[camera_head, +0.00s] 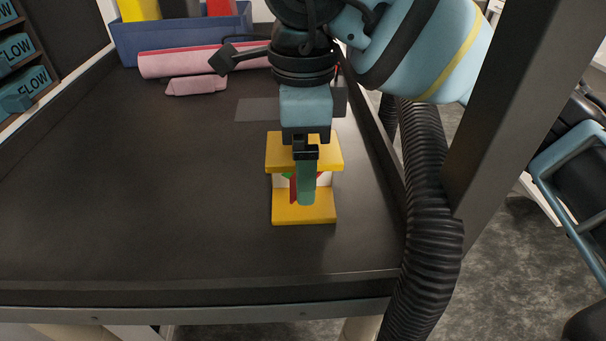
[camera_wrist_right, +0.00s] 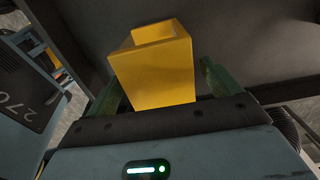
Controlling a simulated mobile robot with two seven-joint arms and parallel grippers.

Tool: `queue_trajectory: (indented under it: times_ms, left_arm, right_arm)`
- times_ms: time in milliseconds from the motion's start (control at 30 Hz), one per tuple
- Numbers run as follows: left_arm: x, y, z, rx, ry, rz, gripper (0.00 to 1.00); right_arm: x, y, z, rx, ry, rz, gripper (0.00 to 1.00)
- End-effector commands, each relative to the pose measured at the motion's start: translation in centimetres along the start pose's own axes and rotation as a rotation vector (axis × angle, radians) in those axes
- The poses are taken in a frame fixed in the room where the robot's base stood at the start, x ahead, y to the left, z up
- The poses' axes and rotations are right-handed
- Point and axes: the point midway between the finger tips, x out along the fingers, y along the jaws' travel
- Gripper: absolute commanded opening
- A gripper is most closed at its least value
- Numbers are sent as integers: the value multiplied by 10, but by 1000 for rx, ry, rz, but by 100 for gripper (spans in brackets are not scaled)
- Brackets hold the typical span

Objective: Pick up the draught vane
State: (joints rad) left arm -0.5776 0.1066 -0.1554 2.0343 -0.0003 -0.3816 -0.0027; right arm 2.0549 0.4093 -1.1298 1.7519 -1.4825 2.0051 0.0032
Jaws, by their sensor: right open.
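The draught vane (camera_head: 282,212) appears to be the yellow piece standing upright on the dark bench near its right side. It has a yellow top plate, a yellow base and a white part with red and green marks between them. My right gripper (camera_head: 306,185) points down at it, and its finger hides part of its front. In the right wrist view the yellow piece (camera_wrist_right: 155,75) sits between the two green fingers of the open right gripper (camera_wrist_right: 161,82). I cannot tell whether either finger touches it. My left gripper is not in view.
A blue bin (camera_head: 180,40) stands at the back, with a pink roll (camera_head: 190,62) and a smaller pink piece (camera_head: 196,86) before it. A black corrugated hose (camera_head: 430,200) and a dark post (camera_head: 520,100) stand at the right edge. The bench's left and middle are clear.

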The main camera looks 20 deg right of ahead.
Motion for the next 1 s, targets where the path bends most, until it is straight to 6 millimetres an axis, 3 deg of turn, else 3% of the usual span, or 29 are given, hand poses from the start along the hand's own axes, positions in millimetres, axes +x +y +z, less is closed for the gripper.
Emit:
queue_trajectory:
  times_ms: [267, 633, 867, 1000]
  left_arm:
    - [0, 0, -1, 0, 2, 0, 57]
    - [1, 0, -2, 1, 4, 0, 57]
    - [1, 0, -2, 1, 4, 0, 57]
    - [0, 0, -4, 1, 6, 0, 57]
  right_arm:
    - [1, 0, 0, 0, -1, -1, 86]
    - [1, 0, 0, 0, -1, -1, 38]
    - [0, 0, 0, 0, -1, -2, 37]
    - [-12, 0, 0, 0, -2, -4, 37]
